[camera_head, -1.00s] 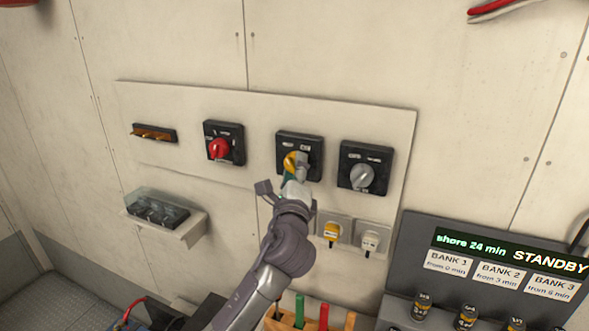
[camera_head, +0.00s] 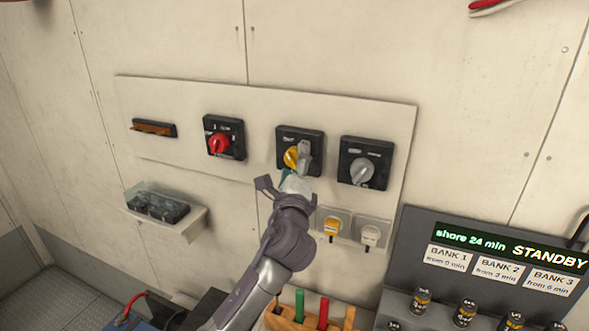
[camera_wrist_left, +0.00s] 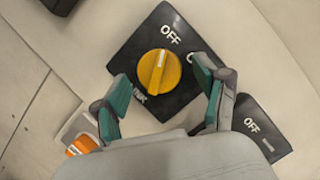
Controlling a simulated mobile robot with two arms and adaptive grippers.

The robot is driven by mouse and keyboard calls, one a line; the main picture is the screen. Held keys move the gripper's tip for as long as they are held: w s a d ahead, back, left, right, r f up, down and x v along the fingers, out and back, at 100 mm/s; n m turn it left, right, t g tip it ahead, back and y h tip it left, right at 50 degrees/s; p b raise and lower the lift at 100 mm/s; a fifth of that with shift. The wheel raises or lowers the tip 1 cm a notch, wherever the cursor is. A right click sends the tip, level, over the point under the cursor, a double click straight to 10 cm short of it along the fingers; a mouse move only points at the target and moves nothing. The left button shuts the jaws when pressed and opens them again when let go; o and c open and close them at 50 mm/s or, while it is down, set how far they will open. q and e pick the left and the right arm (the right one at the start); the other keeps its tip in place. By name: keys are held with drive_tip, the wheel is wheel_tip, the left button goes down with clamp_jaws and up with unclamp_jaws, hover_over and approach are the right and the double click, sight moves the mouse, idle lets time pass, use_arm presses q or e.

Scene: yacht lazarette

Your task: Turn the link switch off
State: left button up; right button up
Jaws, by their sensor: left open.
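The yellow link switch knob (camera_head: 291,157) sits on a black square plate (camera_head: 313,137), third from the left on the pale wall panel. In the left wrist view the yellow knob (camera_wrist_left: 159,72) has a raised ridge running nearly upright in the picture. "OFF" is printed above it, a partly hidden label lies to its right, and another, partly readable as "LINK", is at lower left. My left gripper (camera_head: 299,166) is open in front of the switch. In the wrist view its teal-padded fingers (camera_wrist_left: 162,80) stand either side of the knob, with gaps showing. My right gripper is out of view.
A red knob (camera_head: 218,143) is to the left and a grey knob (camera_head: 362,170) to the right, close by. Below are a yellow plug (camera_head: 333,228), a white plug (camera_head: 370,234) and a covered shelf box (camera_head: 157,205). A STANDBY console (camera_head: 480,221) stands lower right.

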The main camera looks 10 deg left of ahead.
use_arm(q)
drive_tip(key=v, duration=1.2)
